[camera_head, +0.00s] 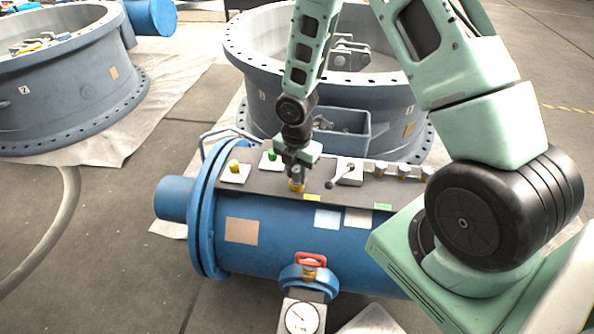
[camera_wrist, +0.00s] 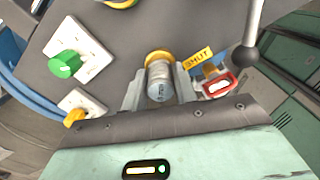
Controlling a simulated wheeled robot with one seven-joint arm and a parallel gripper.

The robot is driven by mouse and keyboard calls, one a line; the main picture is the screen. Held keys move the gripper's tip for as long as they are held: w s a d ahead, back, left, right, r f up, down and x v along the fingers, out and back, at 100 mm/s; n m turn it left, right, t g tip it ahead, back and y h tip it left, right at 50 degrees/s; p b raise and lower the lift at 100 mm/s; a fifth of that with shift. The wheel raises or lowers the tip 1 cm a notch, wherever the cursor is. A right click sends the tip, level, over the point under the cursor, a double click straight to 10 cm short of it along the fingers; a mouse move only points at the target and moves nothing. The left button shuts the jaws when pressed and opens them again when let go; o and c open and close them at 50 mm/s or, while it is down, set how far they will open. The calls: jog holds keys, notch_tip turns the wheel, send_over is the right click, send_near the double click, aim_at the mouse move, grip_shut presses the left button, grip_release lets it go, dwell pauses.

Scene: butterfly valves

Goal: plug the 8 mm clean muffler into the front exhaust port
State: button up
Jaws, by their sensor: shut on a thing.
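My gripper (camera_head: 297,166) points down over the dark top plate of the blue cylinder. It is shut on a silver cylindrical muffler, which shows between the two fingers in the wrist view (camera_wrist: 160,82). A brass-yellow ring (camera_wrist: 158,56) sits at the muffler's far end; it also shows below the gripper in the head view (camera_head: 296,185). I cannot tell whether the ring belongs to the muffler or to the port, nor whether the muffler is seated. The front exhaust port is not clearly visible. No size marking is legible.
A lever valve (camera_head: 349,173) stands right of my gripper, with several small capped cylinders (camera_head: 403,171) beyond. A green knob (camera_head: 272,155) and a yellow knob (camera_head: 234,166) are left. A yellow SHUT tag (camera_wrist: 198,58) and a red-framed part (camera_wrist: 217,86) lie close by.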

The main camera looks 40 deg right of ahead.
aim_at(297, 169)
jog(key=shift+f, duration=0.15)
jog(key=o, duration=1.5)
jog(key=shift+r+p, duration=3.75)
jog(key=shift+r, duration=0.1)
jog(key=shift+f, duration=0.1)
